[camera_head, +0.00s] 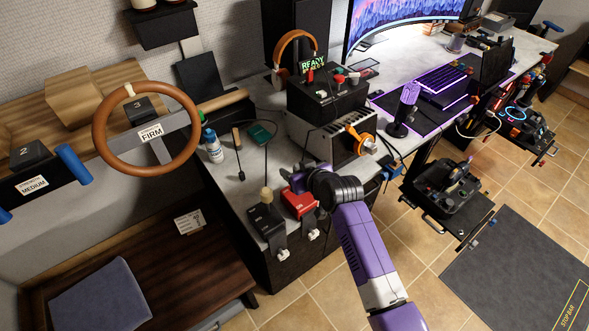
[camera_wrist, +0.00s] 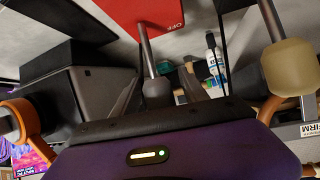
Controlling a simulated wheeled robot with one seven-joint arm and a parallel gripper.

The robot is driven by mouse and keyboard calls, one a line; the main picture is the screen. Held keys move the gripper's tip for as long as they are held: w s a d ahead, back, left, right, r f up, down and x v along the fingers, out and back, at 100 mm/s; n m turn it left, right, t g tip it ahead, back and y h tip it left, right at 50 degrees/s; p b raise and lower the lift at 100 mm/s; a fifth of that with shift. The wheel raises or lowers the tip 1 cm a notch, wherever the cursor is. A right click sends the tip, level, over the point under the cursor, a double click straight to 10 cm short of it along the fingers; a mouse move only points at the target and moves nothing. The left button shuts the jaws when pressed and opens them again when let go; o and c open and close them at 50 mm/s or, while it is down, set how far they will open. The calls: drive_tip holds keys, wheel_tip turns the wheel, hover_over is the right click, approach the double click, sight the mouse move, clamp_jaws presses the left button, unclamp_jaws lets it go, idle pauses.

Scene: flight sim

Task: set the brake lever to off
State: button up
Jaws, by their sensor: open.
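A red lever box (camera_head: 299,203) sits at the near edge of the grey desk. In the wrist view the red box (camera_wrist: 150,12) has a metal rod ending in a dark grey knob (camera_wrist: 157,92). My gripper (camera_head: 299,181) is open at this lever, with the knob close in front of the purple gripper body; contact cannot be told. Beside it on the left is a black lever box (camera_head: 265,222) with a tan knob (camera_head: 266,194), which also shows in the wrist view (camera_wrist: 290,68).
A white-blue bottle (camera_head: 213,146) and a wooden wheel marked FIRM (camera_head: 190,104) are on the left.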

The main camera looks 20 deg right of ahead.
drive_tip(key=v, duration=0.7)
drive_tip(key=shift+s, duration=0.2)
wheel_tip(320, 180, up, 7)
drive_tip(key=s+d+m+t+h, duration=0.1)
drive_tip(key=d+m+t, duration=0.1)
drive_tip(key=t, duration=0.2)
drive_tip(key=s+a+r+h, duration=0.1)
drive_tip(key=s+r, duration=0.2)
drive_tip(key=s, duration=4.1)
